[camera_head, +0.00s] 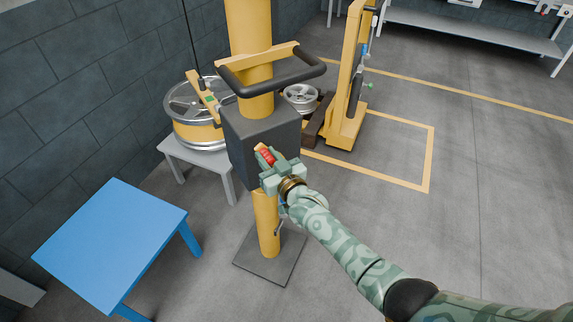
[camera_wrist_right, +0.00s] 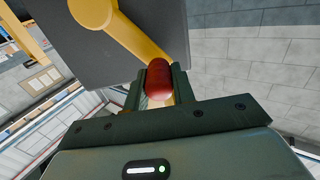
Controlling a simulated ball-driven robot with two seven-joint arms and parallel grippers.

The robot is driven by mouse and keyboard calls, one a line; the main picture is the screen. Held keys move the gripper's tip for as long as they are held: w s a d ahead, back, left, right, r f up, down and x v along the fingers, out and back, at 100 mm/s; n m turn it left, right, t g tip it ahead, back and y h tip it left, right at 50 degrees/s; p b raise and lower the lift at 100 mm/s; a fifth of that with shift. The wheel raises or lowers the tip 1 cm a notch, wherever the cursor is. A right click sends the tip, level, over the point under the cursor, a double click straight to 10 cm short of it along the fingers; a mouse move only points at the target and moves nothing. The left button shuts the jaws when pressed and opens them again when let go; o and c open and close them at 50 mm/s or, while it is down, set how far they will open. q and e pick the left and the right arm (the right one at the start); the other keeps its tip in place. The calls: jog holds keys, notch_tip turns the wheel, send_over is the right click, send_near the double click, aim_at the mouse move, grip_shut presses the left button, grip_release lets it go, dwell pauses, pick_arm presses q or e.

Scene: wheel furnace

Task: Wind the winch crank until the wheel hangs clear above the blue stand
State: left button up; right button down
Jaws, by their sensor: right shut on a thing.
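The wheel (camera_head: 200,115), silver with a yellow band, is at or just above the grey stand (camera_head: 195,158); I cannot tell whether they touch. A yellow bar with a green patch crosses its top, and a thin cable rises above it. The blue stand (camera_head: 112,240) is empty at the lower left. The winch is a dark box (camera_head: 250,125) on a yellow post. My right gripper (camera_head: 268,160) is shut on the red crank handle, which also shows between its fingers in the right wrist view (camera_wrist_right: 159,80). The yellow crank arm (camera_wrist_right: 135,32) runs up to the left there. My left gripper is not in view.
A black handlebar (camera_head: 285,75) sits on the post above the winch box. A yellow lifting frame (camera_head: 347,90) with a smaller wheel (camera_head: 301,97) stands behind. The floor to the right is clear, with yellow lines. A brick wall runs along the left.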

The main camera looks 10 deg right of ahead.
jog(key=d, duration=0.1)
jog(key=w+d, duration=0.1)
jog(key=d, duration=0.1)
jog(key=d+r, duration=0.1)
jog(key=d, duration=0.1)
jog(key=shift+w+d+p, duration=0.1)
jog(key=shift+w+p, duration=0.2)
jog(key=shift+w, duration=0.1)
jog(key=shift+d+f, duration=0.1)
jog(key=d, duration=0.1)
jog(key=w+d+f+b, duration=0.1)
jog(key=d, duration=0.1)
jog(key=d+b, duration=0.1)
jog(key=d, duration=0.1)
jog(key=shift+w+f, duration=0.4)
jog(key=shift+a, duration=0.1)
jog(key=shift+b, duration=0.3)
